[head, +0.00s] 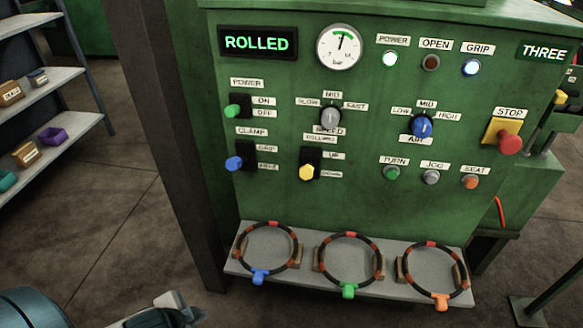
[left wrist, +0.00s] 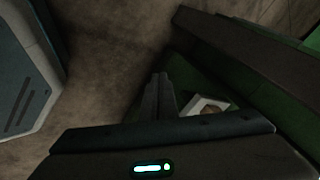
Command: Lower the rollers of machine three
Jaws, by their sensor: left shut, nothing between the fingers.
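Machine three's green panel (head: 400,215) fills the middle of the head view, with a "THREE" plate (head: 544,52) at top right. The rollers lever (head: 307,172) has a yellow knob beside UP and DOWN labels. Its knob appears level with DOWN, but it sticks out towards me, so I cannot tell its setting. The display (head: 257,43) reads ROLLED. My left gripper (head: 190,311) is low at the bottom left, well away from the lever. Its fingers are shut and empty in the left wrist view (left wrist: 160,92). My right gripper is out of view.
The power lamp (head: 390,59) and grip lamp (head: 471,68) are lit; the open lamp (head: 431,62) is dark. A grey ledge (head: 310,279) below holds 3 ring sleeves. A dark post (head: 165,120) borders the panel's left. A red stop button (head: 510,144) sits right.

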